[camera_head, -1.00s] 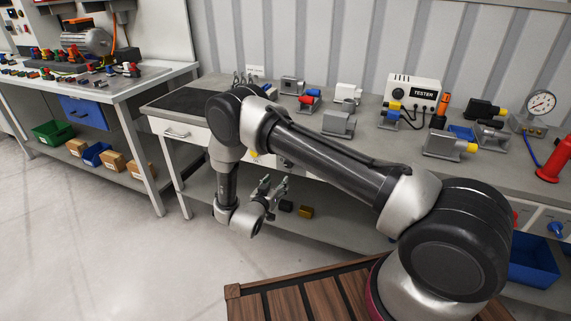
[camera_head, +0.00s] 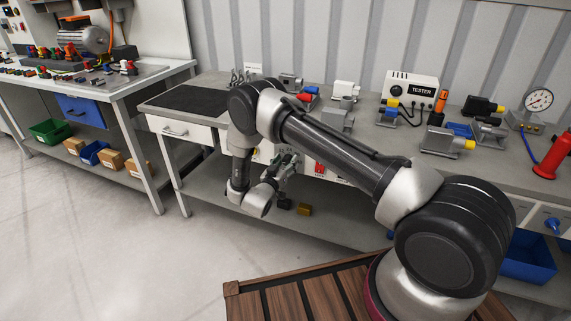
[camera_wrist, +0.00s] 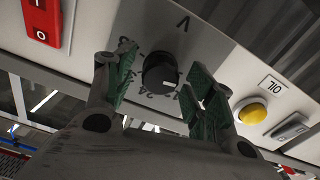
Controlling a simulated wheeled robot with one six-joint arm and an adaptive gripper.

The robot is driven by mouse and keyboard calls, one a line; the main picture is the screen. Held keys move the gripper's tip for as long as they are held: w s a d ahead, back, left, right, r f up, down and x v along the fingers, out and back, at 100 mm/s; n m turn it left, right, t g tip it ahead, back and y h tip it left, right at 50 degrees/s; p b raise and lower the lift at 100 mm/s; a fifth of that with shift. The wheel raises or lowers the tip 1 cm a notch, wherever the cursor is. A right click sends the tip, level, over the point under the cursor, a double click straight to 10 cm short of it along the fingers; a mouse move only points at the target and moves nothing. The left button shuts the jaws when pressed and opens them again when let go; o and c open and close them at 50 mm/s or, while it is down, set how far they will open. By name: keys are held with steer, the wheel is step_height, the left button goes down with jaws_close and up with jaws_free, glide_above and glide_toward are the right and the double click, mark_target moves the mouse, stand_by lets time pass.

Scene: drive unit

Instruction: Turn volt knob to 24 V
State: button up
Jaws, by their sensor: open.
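The black volt knob (camera_wrist: 158,70) sits on the light panel below a "V" mark in the wrist view, with a dial of small numbers around it. In the head view my gripper (camera_head: 284,168) is at the bench's front panel, and the knob is hidden.
A red I/O switch (camera_wrist: 42,22) is left of the knob; a yellow button (camera_wrist: 252,112) and a grey rocker (camera_wrist: 290,128) are to its right. The workbench top (camera_head: 375,150) carries a tester (camera_head: 411,88) and several devices. Floor to the left is clear.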

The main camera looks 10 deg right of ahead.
steer(key=c, duration=1)
steer(key=shift+m, duration=0.3)
steer(key=m, duration=1.4)
steer(key=shift+s+d, duration=0.1)
steer(key=m, duration=0.5)
steer(key=shift+f, duration=0.1)
